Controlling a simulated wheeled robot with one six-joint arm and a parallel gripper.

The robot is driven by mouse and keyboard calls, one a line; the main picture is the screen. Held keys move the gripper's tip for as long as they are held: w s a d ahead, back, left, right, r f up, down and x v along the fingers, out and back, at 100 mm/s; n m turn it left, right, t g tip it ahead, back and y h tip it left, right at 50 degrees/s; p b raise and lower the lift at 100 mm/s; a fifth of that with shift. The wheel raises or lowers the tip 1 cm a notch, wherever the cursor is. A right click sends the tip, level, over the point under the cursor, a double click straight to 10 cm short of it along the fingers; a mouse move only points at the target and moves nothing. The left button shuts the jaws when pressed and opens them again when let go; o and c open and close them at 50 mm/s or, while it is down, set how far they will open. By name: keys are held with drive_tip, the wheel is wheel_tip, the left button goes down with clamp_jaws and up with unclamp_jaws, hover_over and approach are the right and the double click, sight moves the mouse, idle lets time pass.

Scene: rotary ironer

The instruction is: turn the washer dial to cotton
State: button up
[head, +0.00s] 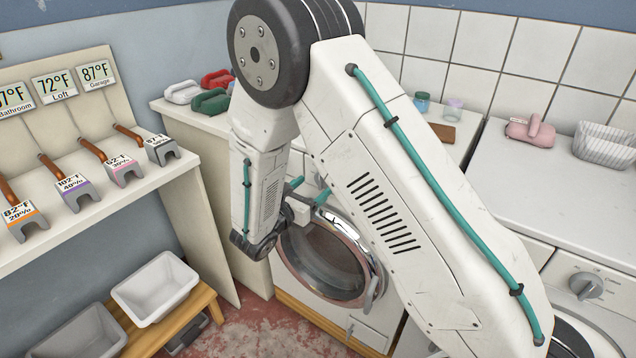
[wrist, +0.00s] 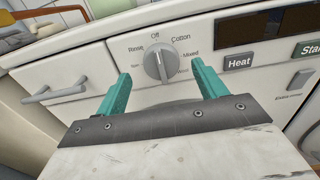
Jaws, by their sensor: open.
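The washer dial (wrist: 160,62) is a round grey knob with a raised grip on the white panel. Labels around it include Rinse, Off, Cotton, Mixed and Wool. Its grip ridge runs nearly upright, with its upper end close to Off; Cotton is up and right of it. My gripper (wrist: 161,70) is open, its teal fingers left and right of the dial with gaps showing; I cannot tell how far in front of it they are. In the head view my gripper (head: 309,189) is above the washer's round door (head: 325,262), and my arm hides the dial.
A Heat button (wrist: 238,62) and a Start button (wrist: 308,48) are right of the dial. A drawer handle (wrist: 55,92) is at left. Another machine's dial (head: 587,286) is at right. A shelf with tagged clips (head: 75,190) and a white bin (head: 155,287) stand at left.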

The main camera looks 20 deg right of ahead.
sight(320, 182)
drive_tip(key=shift+x, duration=1.7)
drive_tip(key=shift+c, duration=0.3)
drive_tip(key=c, duration=0.9)
drive_tip(key=shift+m, duration=0.4)
drive_tip(key=m, duration=0.3)
drive_tip(key=shift+s+m, duration=0.1)
drive_tip(key=shift+m, duration=0.2)
drive_tip(key=m, duration=0.4)
drive_tip(key=shift+d, duration=0.1)
drive_tip(key=shift+m, duration=0.3)
